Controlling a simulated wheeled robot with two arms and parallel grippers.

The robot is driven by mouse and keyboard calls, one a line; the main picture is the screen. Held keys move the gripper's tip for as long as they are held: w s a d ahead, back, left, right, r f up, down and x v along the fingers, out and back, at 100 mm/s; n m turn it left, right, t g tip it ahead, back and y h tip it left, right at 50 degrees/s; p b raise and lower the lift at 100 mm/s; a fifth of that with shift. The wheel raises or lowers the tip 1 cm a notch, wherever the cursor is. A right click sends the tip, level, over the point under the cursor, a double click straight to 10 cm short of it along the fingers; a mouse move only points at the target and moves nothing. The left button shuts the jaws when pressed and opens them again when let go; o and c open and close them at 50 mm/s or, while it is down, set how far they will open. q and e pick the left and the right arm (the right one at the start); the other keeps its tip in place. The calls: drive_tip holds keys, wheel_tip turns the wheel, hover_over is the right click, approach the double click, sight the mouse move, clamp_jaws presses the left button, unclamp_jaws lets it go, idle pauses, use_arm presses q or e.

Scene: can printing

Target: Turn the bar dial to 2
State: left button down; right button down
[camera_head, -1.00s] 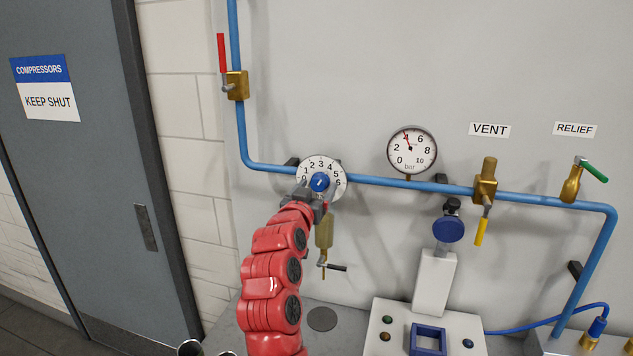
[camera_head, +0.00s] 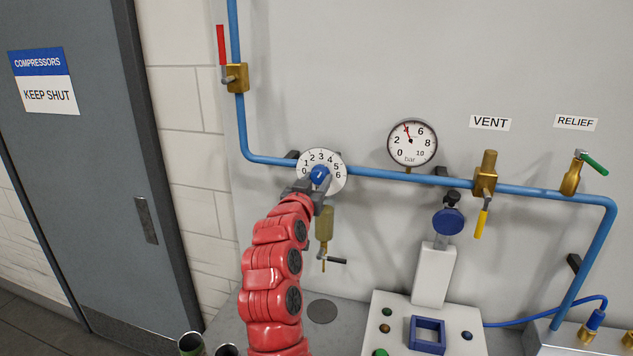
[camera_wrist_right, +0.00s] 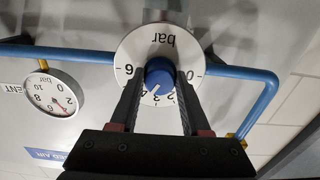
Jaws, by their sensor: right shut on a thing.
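The bar dial (camera_head: 337,184) is a round white plate on the wall pipe, numbered 0 to 6, with a blue knob (camera_head: 319,173) at its middle. In the right wrist view the dial (camera_wrist_right: 138,45) shows upside down, and the knob's (camera_wrist_right: 159,72) white pointer mark seems to aim near 3 or 4. My right gripper (camera_head: 318,182) reaches up from below. Its two dark fingers (camera_wrist_right: 160,84) lie on either side of the knob and are shut on it. They hide part of the dial's lower numbers. My left gripper is not in view.
A bar gauge (camera_head: 412,143) hangs right of the dial. The blue pipe (camera_head: 390,178) carries a red-handled valve (camera_head: 236,77), a yellow-handled vent valve (camera_head: 485,175) and a green-handled relief valve (camera_head: 571,176). A brass drain piece (camera_head: 324,224) hangs below the dial, close to my arm.

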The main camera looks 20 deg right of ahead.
drive_tip(key=shift+f+n+b, duration=0.1)
drive_tip(key=shift+n+b, duration=1.3)
drive_tip(key=n+b, duration=0.1)
drive_tip(key=n, duration=0.1)
drive_tip(key=shift+n+b, duration=0.4)
drive_tip(key=n+b, duration=0.1)
drive_tip(key=n, duration=0.1)
drive_tip(key=shift+n, duration=0.3)
drive_tip(key=shift+r+n, duration=0.2)
drive_tip(key=shift+n, duration=1.4)
drive_tip(key=shift+c, duration=1.8)
unclamp_jaws()
